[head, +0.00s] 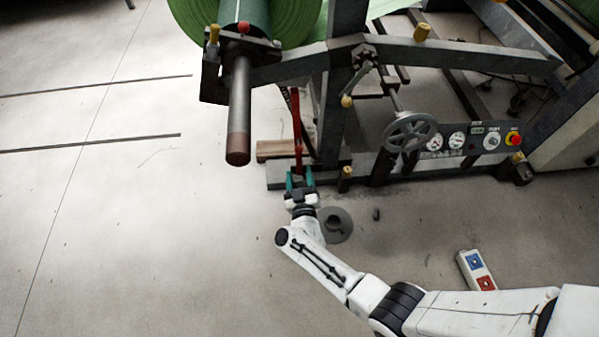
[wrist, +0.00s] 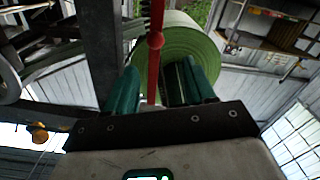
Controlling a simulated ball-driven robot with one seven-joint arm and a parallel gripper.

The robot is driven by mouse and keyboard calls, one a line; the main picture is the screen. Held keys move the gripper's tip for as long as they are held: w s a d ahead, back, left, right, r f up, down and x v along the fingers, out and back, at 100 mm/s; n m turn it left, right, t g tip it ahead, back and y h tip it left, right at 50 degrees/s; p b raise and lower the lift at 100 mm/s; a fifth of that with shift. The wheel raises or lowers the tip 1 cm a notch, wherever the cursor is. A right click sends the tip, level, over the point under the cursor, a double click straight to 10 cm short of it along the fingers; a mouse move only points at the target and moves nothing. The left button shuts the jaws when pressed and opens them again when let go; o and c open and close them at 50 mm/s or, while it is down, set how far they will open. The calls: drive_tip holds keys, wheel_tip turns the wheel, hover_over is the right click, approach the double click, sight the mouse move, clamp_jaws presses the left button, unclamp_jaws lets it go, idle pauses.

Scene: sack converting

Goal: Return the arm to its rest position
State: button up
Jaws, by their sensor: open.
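My arm (head: 322,262) reaches out from the lower right of the head view to the foot of the machine. My gripper (head: 300,180) has teal fingers and is open near the floor, beside the machine's base rail. In the wrist view my gripper (wrist: 160,88) has its two fingers apart. A red bar (head: 297,120) stands upright just beyond the fingers, and in the wrist view the red bar (wrist: 154,45) shows in the gap between them. I cannot tell whether its lower end touches a finger.
A green roll (head: 285,22) on a shaft (head: 239,105) overhangs at the upper left. The machine frame (head: 450,55), handwheel (head: 410,132) and control panel (head: 478,138) stand close right of the gripper. A socket box (head: 476,270) lies near my arm.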

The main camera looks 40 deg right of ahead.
drive_tip(key=shift+w, duration=0.1)
idle(0.3)
drive_tip(key=s+a+r+n+g+y, duration=0.1)
drive_tip(key=a+n+y, duration=0.2)
drive_tip(key=a+y, duration=0.35)
drive_tip(key=s+a+r+n+g+y, duration=0.2)
drive_tip(key=a+n+y, duration=0.1)
drive_tip(key=a+y, duration=0.3)
drive_tip(key=s+d+r+m+g+h, duration=0.1)
drive_tip(key=s+d+r+g, duration=0.25)
drive_tip(key=s, duration=0.55)
drive_tip(key=s+d+r+m+g+h, duration=0.1)
drive_tip(key=s+d+r+g, duration=0.2)
drive_tip(key=s, duration=0.6)
drive_tip(key=s+d+r+m+g+h, duration=0.1)
drive_tip(key=s+d+r+g, duration=0.15)
drive_tip(key=s+g, duration=0.45)
wheel_tip(320, 180, up, 29)
drive_tip(key=s+t+p, duration=0.1)
drive_tip(key=t+p, duration=0.1)
drive_tip(key=p, duration=2.8)
drive_tip(key=shift+s+a, duration=0.3)
drive_tip(key=shift+a, duration=0.1)
